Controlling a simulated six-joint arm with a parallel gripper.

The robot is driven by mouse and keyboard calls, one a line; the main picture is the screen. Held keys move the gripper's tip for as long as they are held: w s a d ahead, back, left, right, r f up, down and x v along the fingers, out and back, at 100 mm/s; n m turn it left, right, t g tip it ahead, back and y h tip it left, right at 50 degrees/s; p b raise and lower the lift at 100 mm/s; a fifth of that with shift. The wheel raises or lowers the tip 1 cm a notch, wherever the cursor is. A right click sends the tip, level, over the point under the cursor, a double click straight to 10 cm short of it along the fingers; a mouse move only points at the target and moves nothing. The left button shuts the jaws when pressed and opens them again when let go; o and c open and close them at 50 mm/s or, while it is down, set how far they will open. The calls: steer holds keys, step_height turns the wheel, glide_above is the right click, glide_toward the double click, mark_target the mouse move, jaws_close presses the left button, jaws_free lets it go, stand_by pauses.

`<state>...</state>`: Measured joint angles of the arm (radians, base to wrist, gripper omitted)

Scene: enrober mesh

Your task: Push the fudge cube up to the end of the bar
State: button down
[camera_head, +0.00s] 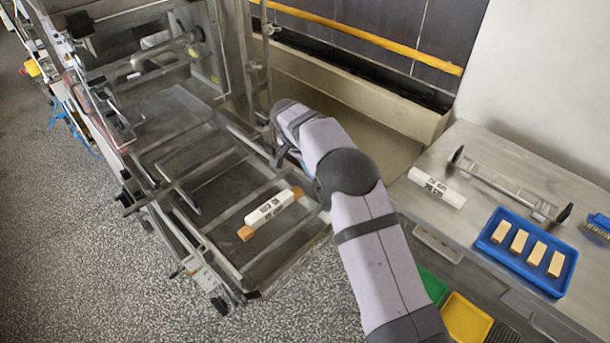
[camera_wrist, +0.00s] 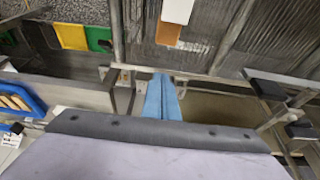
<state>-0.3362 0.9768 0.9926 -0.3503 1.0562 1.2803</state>
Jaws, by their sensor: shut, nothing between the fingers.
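A white bar (camera_head: 270,208) with dark printed marks lies aslant on the wire mesh bed. A brown piece (camera_head: 245,233) is at its lower left end and another brown piece (camera_head: 297,192) at its upper right end. I cannot tell for sure which is the fudge cube. In the wrist view one brown piece (camera_wrist: 168,33) shows at the top, below the white bar (camera_wrist: 178,11). My gripper (camera_wrist: 164,78) has blue fingers, shut and empty, pointing toward that piece with a gap between.
Metal rails and crossbars of the machine (camera_head: 205,160) surround the mesh. On the right, a steel table holds a blue tray (camera_head: 487,243) with several tan blocks, a white printed block (camera_head: 437,188) and a metal tool (camera_head: 500,187). A yellow bin (camera_head: 465,318) stands below.

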steer(key=b+v, duration=0.2)
steer(key=v, duration=0.7)
steer(key=shift+a+r+b, duration=0.2)
steer(key=shift+b, duration=0.15)
steer(key=shift+s+d, duration=0.1)
steer(key=shift+s, duration=0.1)
steer(key=s+d+f+n+g+y, duration=0.1)
steer(key=s+d+n, duration=0.1)
steer(key=s+d, duration=0.35)
steer(key=s+d+f+n+g, duration=0.1)
steer(key=s+d+f+n, duration=0.2)
steer(key=s, duration=0.4)
steer(key=s+d+f+n+y, duration=0.1)
steer(key=s+d+f+n, duration=0.1)
steer(key=s, duration=0.8)
steer(key=s+d+f+n, duration=0.2)
steer(key=s+d+f, duration=0.1)
steer(key=s, duration=0.8)
steer(key=shift+s+d+f+g+y, duration=0.2)
steer(key=shift+s+d+g+y, duration=0.15)
steer(key=shift+d, duration=0.35)
